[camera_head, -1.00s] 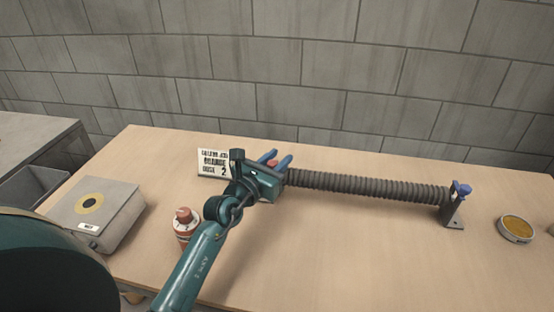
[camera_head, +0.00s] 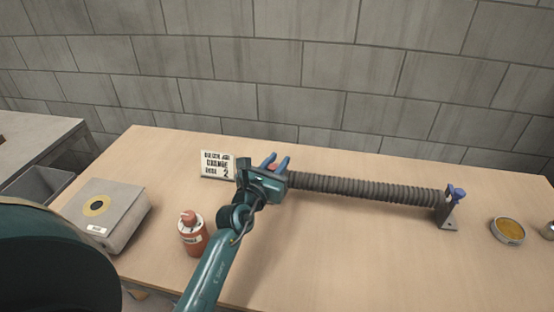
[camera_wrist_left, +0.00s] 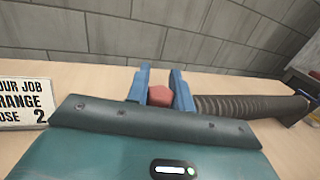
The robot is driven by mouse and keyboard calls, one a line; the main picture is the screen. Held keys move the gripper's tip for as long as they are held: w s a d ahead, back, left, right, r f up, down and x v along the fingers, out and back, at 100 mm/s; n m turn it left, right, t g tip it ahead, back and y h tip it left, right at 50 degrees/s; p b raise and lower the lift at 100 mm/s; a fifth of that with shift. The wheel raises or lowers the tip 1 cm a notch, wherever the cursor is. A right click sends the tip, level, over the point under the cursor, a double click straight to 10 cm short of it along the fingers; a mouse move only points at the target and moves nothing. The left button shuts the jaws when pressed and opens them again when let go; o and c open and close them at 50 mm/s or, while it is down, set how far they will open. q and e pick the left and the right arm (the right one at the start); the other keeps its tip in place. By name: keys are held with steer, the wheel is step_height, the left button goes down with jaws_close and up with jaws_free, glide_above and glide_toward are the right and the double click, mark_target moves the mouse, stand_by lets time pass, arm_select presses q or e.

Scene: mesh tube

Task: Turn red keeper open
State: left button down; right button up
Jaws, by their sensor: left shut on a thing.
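The red keeper (camera_wrist_left: 160,96) shows as a small red block at the left end of the dark ribbed tube (camera_head: 370,191). My left gripper (camera_head: 276,162) reaches over the table to that end of the tube. In the left wrist view its two blue fingers (camera_wrist_left: 160,90) stand on either side of the keeper and are shut on it. In the head view the gripper body mostly hides the keeper and its mount. The tube also shows in the left wrist view (camera_wrist_left: 245,107). My right gripper is not in view.
A sign card (camera_head: 217,165) stands just left of the gripper. A red-brown bottle (camera_head: 193,238) stands near my left forearm. A grey box (camera_head: 125,205) lies at left. A bracket with a blue knob (camera_head: 456,193) holds the tube's right end. A round yellow-topped tin (camera_head: 508,230) lies at right.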

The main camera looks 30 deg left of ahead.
arm_select(q)
steer(key=c, duration=1.2)
jaws_free()
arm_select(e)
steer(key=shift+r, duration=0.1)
arm_select(q)
steer(key=s, duration=1.3)
steer(key=shift+b, duration=0.45)
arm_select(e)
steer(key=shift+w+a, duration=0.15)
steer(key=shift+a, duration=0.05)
arm_select(q)
steer(key=shift+s, duration=0.1)
